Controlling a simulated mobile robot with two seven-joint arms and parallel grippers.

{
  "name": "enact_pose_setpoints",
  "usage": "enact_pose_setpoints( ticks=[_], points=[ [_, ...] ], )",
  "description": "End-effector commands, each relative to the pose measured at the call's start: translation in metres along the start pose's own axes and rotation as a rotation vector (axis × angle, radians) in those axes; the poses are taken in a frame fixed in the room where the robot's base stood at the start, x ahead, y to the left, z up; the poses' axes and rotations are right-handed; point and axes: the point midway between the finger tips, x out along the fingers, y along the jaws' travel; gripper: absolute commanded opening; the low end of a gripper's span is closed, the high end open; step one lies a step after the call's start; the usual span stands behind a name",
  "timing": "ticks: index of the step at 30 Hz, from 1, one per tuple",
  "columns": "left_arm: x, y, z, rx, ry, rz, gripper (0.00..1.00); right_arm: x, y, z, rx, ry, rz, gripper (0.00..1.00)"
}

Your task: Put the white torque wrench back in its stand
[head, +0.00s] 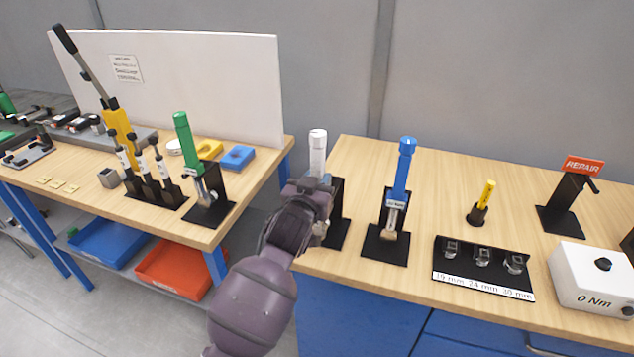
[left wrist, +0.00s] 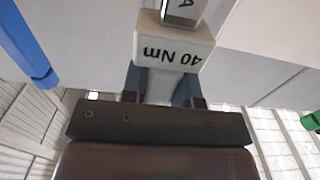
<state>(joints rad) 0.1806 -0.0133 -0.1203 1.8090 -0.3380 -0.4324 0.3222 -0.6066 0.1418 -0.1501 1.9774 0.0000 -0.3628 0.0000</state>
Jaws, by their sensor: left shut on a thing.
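The white torque wrench (head: 318,150) stands upright at the left end of the right-hand bench. My left gripper (head: 312,196) is shut on it below the white handle. In the left wrist view its white block (left wrist: 174,48) marked "40 Nm" shows between the fingers (left wrist: 165,88). The black stand (head: 337,232) shows just behind and right of my gripper. My gripper and arm hide the lower part of the wrench, so I cannot tell whether it sits in the stand. My right gripper is not in view.
A blue torque wrench (head: 402,170) stands in its own stand close to the right. A green one (head: 185,135) stands on the left bench. Sockets on a black tray (head: 480,280), a yellow screwdriver (head: 484,200) and a white "0 Nm" box (head: 590,275) are further right.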

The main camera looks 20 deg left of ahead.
Motion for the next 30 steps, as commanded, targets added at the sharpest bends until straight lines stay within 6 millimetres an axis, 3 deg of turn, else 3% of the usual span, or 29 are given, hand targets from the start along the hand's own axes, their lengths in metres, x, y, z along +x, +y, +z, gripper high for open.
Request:
enact_pose_setpoints(
  ticks=[30],
  points=[
    [0.022, 0.0, -0.003, 0.0, 0.008, 0.001, 0.0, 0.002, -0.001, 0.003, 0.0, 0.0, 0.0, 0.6]
  ],
)
